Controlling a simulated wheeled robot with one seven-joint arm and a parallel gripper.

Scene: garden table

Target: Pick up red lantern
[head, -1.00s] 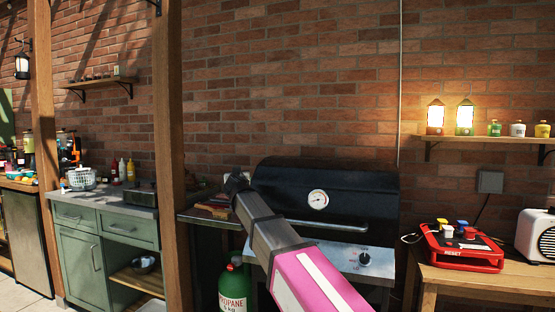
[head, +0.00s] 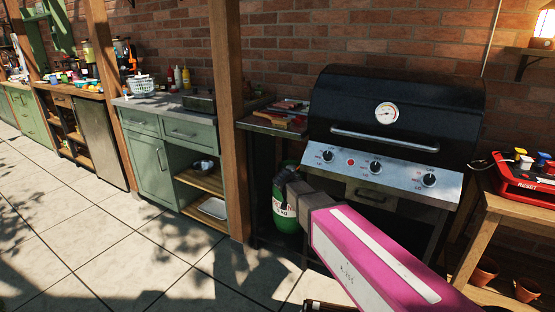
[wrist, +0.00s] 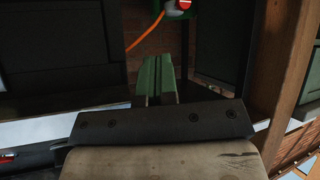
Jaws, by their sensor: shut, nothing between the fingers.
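In the wrist view the narrow greenish fingers (wrist: 159,68) are together with nothing held. The lantern is not in the wrist view.
The black grill (head: 400,110) stands behind my arm. A wooden post (head: 228,120) and green cabinets (head: 150,160) are left. The tiled floor at left is clear.

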